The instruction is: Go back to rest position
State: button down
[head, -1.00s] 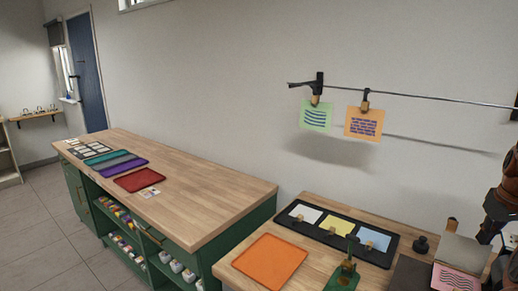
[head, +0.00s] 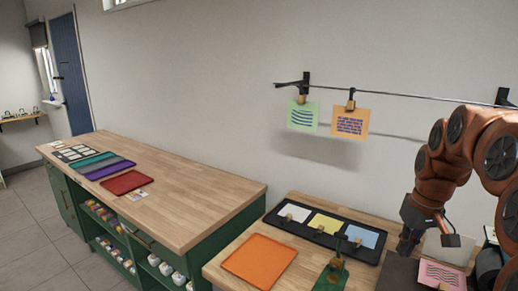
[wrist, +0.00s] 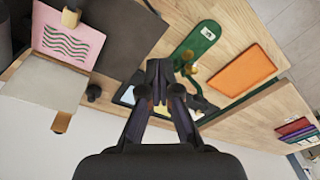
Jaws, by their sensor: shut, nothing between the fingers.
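My gripper (head: 404,246) hangs on the copper-coloured arm at the right of the head view, above the right-hand bench. In the wrist view its dark fingers (wrist: 160,68) meet with nothing between them. Two cards hang clipped on a wire on the wall, apart from my gripper: a green card (head: 303,116) with blue wavy lines and an orange card (head: 351,122) with dark writing.
The right bench (head: 222,270) holds an orange tray (head: 259,260), a black tray with white, yellow and blue sheets (head: 326,223), a green stand (head: 331,277) and a pink card (wrist: 68,35). A longer bench (head: 190,200) stands left with coloured trays. Air before the wall's left part is clear.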

jog(key=s+a+f+g, duration=0.1)
jog(key=s+a+f, duration=0.2)
jog(key=s+a, duration=0.85)
jog(key=s+a+f+g, duration=0.1)
jog(key=s+a+f, duration=0.2)
jog(key=s, duration=0.5)
jog(key=s+a+f+g, duration=0.1)
jog(key=s+a+f, duration=0.2)
jog(key=s, duration=0.4)
jog(key=shift+s+f+h, duration=0.3)
jog(key=shift+s+h, duration=0.05)
jog(key=shift+h, duration=0.05)
